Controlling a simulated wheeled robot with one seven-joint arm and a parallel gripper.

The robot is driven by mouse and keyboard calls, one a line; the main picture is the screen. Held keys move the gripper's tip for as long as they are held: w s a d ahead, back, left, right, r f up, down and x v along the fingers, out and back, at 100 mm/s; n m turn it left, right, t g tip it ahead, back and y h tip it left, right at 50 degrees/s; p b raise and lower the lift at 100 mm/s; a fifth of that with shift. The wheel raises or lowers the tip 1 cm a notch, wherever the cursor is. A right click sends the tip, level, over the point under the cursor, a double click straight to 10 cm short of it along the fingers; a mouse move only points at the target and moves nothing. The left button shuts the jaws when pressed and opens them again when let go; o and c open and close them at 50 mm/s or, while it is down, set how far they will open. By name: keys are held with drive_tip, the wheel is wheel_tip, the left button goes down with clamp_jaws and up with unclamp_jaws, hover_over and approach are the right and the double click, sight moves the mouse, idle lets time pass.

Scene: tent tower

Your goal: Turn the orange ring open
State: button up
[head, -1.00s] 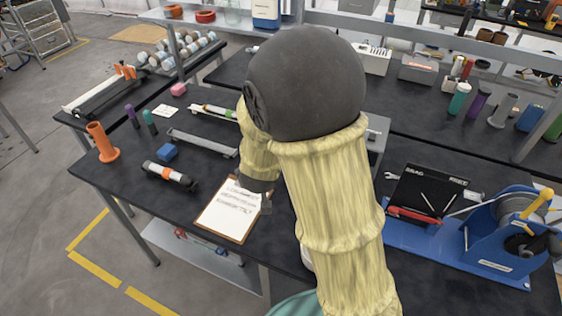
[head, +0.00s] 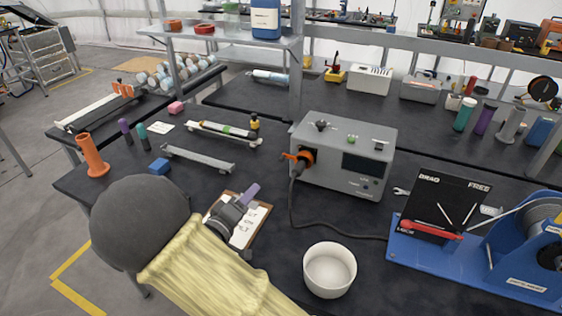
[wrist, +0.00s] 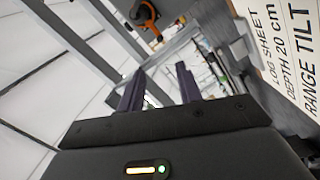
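The orange ring (head: 303,158) sits around a dark plug on the left end of the front of a grey instrument box (head: 345,150). A black cable runs from it down to the table. In the wrist view the orange ring (wrist: 146,14) shows at the top, beyond the fingers, with a dark centre. My gripper (head: 249,193) is above the clipboard, left of and nearer than the box, apart from the ring. In the wrist view its two purple fingers (wrist: 160,82) stand apart with nothing between them.
A clipboard (head: 262,238) lies below my gripper. A white bowl (head: 329,270) stands in front of the box, near the cable. A blue-based rig (head: 420,250) is at right. A grey rail (head: 198,158), blue block (head: 160,166) and orange flanged tube (head: 92,155) are at left.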

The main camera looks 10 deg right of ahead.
sight(280, 161)
drive_tip(key=p+x, duration=0.1)
drive_tip(key=x, duration=1.6)
drive_tip(key=shift+w+d, duration=0.1)
drive_tip(key=shift+d, duration=0.05)
clamp_jaws()
